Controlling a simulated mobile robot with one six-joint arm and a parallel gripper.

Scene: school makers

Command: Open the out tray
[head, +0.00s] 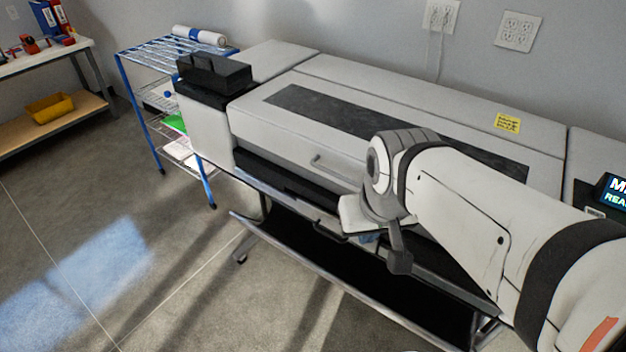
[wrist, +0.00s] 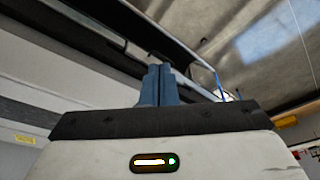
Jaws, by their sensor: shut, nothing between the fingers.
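A wide grey printer (head: 265,125) stands against the wall. A lid with a silver bar handle (head: 330,167) is on its front. Below it runs a dark front slot, and under that a long black sling-like tray (head: 300,245), which may be the out tray. A small handle-like part (head: 327,232) shows at the tray's upper edge. My gripper (head: 369,237) is in front of the printer, low by that edge, mostly hidden by my wrist. In the wrist view its blue fingers (wrist: 159,84) are together and empty, their tips near a dark edge; contact cannot be told.
A blue wire rack (head: 150,95) with a paper roll stands left of the printer. A workbench with a yellow bin (head: 50,108) is at the far left. A screen (head: 613,190) is at the right. The floor (head: 150,270) at front left is clear.

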